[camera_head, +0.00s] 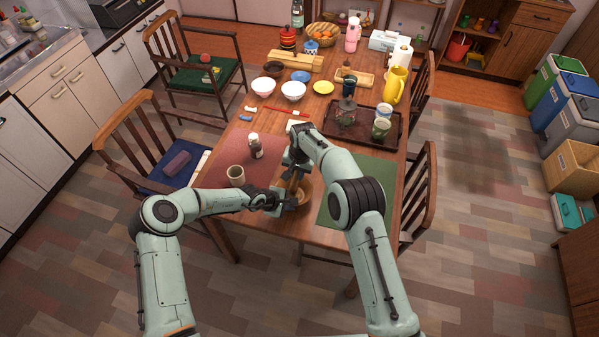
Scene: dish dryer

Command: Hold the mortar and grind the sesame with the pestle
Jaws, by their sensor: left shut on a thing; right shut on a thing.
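The brown mortar (307,188) stands near the front edge of the wooden table, between a red mat and a green mat, partly hidden by my grippers. My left gripper (286,201) comes in low from the left and is shut on the mortar's near side. My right gripper (296,170) is above it, shut on the pestle (293,184), whose lower end is at the mortar. The sesame cannot be made out inside the mortar.
A dark tray (338,131) with cups, bowls and a yellow pitcher (395,85) are farther back. Chairs flank the table.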

